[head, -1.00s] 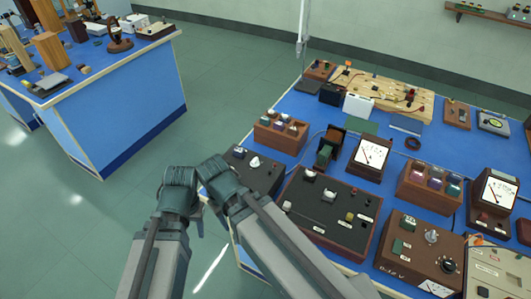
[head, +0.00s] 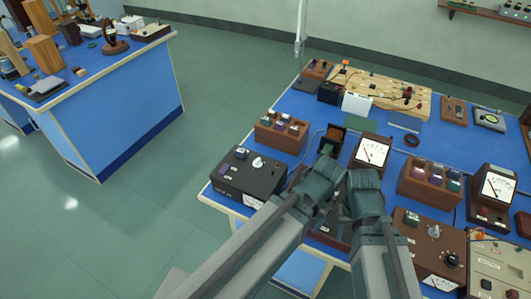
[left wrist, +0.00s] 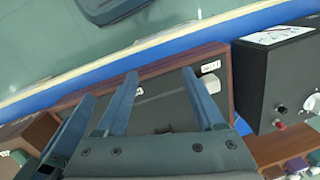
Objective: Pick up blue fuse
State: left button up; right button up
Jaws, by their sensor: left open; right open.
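No blue fuse can be told apart for certain. A wooden rack (head: 276,142) left of centre holds several small coloured pieces. A second wooden rack (head: 424,196) on the right holds purplish and teal ones; their exact colours are too small to tell. My right gripper (head: 364,182) is at the near side of the bench, above the middle devices, with its fingertips hidden in the head view. My left gripper (left wrist: 162,74) is open and empty in the left wrist view, above a wood-framed dark panel. In the head view, its arm end is beside the right one.
A black box with knobs (head: 235,177) stands at the bench's left end. Dial meters (head: 372,152) and a brown control box (head: 425,240) crowd the middle and right. A second bench (head: 120,110) stands apart on the left. Open floor lies between the benches.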

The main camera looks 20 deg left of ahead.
pick_arm(q)
jog(key=shift+o, duration=0.8)
jog(key=w+a+r+n+p, duration=0.1)
jog(key=w+a+r+p, duration=0.2)
jog(key=r+p, duration=0.4)
jog(key=shift+a+r+n+h+p, duration=0.3)
jog(key=shift+a+r+p, duration=0.05)
jog(key=shift+r, duration=0.25)
jog(key=w+a+r+n+t+p, duration=0.1)
jog(key=w+a+r+n+p, duration=0.1)
jog(key=w+a+r+p, duration=0.35)
pick_arm(e)
notch_tip(320, 180, up, 15)
jog(key=p, duration=0.1)
pick_arm(q)
jog(key=t+b, duration=0.2)
jog(key=b, duration=0.6)
send_over(241, 150)
jog(key=s, duration=0.2)
jog(key=shift+m+h, duration=0.4)
notch_tip(241, 150, down, 6)
jog(key=shift+d+f, duration=0.15)
pick_arm(e)
notch_tip(241, 150, down, 8)
jog(key=shift+d, duration=0.3)
jog(key=shift+f, duration=0.15)
